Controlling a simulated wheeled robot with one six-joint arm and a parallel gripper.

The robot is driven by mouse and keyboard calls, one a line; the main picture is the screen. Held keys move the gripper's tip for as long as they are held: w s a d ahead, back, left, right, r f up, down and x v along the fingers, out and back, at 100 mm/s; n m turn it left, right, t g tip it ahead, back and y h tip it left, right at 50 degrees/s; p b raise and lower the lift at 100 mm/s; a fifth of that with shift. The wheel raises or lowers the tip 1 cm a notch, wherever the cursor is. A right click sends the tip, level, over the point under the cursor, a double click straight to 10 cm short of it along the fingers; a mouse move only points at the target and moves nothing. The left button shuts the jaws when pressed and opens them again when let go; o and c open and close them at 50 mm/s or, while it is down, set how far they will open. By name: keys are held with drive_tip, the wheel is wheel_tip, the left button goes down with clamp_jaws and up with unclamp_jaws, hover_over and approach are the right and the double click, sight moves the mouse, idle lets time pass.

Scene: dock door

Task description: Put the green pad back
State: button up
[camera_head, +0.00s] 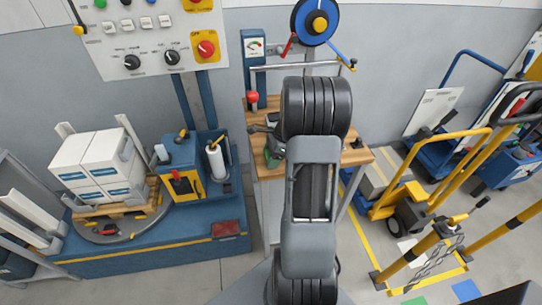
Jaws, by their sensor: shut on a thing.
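A flat green square (415,301) lies on the floor at the bottom right, cut by the picture's lower edge; I cannot tell whether it is the pad or a floor mark. A small green patch (271,158) shows on the wooden bench (356,157), low beside a grey and dark device, partly behind my arm. I cannot tell what it belongs to. My arm reaches up the middle of the view over the bench. Its black and grey links hide my gripper and anything in it.
A blue platform (130,257) on the left carries white boxes (98,165) on a pallet. A control panel (150,35) hangs above it. A wheel (315,22) stands behind the bench. Yellow trolley (405,195) and yellow rails (410,258) stand at right. A blue square (466,290) lies nearby.

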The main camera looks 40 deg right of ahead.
drive_tip(key=o, duration=0.6)
drive_tip(key=shift+f, duration=0.15)
drive_tip(key=shift+r, duration=0.3)
drive_tip(key=v, duration=1.1)
drive_tip(key=s+a+r+n+h, duration=0.1)
drive_tip(key=a+r+n, duration=0.1)
drive_tip(key=a+n, duration=0.4)
drive_tip(key=s+a+r+n+h, duration=0.1)
drive_tip(key=a+r+n, duration=0.15)
drive_tip(key=a, duration=0.45)
drive_tip(key=s+a+n, duration=0.2)
drive_tip(key=a+n, duration=0.2)
drive_tip(key=n, duration=0.1)
drive_tip(key=s+a+f+n+t+h, duration=0.1)
drive_tip(key=s+a+n, duration=0.2)
drive_tip(key=n, duration=0.2)
drive_tip(key=s+a+n+h, duration=0.1)
drive_tip(key=s+a+n, duration=0.2)
drive_tip(key=a+n, duration=0.1)
drive_tip(key=shift+s+a+f+n+t+p, duration=0.25)
drive_tip(key=shift+a+f+n+t+p, duration=0.1)
drive_tip(key=shift+n, duration=0.1)
